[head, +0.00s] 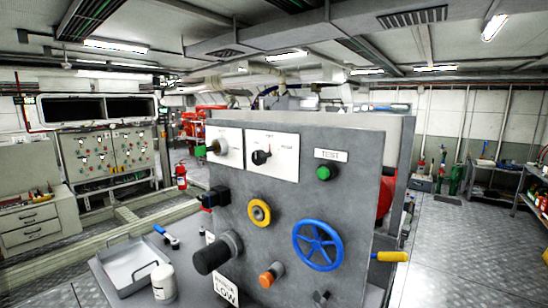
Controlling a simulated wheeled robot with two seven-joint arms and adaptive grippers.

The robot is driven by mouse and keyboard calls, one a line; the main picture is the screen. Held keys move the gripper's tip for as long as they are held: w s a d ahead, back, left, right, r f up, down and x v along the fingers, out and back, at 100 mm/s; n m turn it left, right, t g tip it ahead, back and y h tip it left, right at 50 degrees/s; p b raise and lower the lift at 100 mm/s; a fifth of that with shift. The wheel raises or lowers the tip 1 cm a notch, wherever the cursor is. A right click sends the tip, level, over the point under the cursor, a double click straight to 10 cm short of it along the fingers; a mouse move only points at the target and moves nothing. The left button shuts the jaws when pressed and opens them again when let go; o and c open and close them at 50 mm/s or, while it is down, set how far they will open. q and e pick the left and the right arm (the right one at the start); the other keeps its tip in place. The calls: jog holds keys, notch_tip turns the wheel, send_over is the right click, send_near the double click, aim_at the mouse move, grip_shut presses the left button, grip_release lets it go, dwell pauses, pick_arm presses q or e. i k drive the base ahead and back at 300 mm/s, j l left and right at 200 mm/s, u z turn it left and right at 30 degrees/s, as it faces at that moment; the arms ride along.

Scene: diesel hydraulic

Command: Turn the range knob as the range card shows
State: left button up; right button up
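A grey control panel (290,200) stands upright in front of me. The plate lettering is too small to read, so I cannot tell which is the range knob. The black knob's pointer seems to face left. A white card (227,290) at the panel's lower left shows the word LOW in large letters; its upper line is unclear. Neither of my grippers is in view.
The panel also carries a green TEST button (323,173), a yellow ring knob (259,212), a blue handwheel (318,245), a thick black handle (217,253) and an orange knob (272,274). A grey tray (118,278) and a white canister (163,283) stand at lower left.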

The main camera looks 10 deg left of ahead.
aim_at(259, 156)
jog(key=j, duration=0.65)
jog(key=i+j, duration=0.15)
jog(key=j, duration=0.45)
jog(key=k+j+z, duration=0.2)
jog(key=k+z, duration=0.2)
